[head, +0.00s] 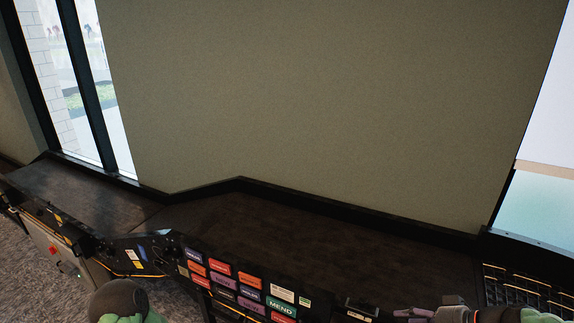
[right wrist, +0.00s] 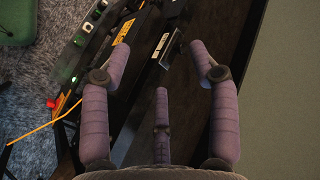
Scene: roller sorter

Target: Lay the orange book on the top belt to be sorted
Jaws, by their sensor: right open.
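I see no orange book in either view. The dark top belt (head: 290,226) runs across the head view below the wall, and it also shows in the right wrist view (right wrist: 233,45). My right gripper (head: 430,312) is at the bottom right of the head view, over the belt's near edge, partly cut off by the frame. In the right wrist view its purple padded fingers (right wrist: 158,62) are spread apart with nothing between them. My left gripper is out of view; only part of my left arm shows at the bottom left.
A panel of coloured labels (head: 235,284), one reading MEND, lines the belt's near side. A black roller section (head: 524,288) lies at the right. A low black rail (head: 330,206) and wall bound the far side. The visible belt is bare.

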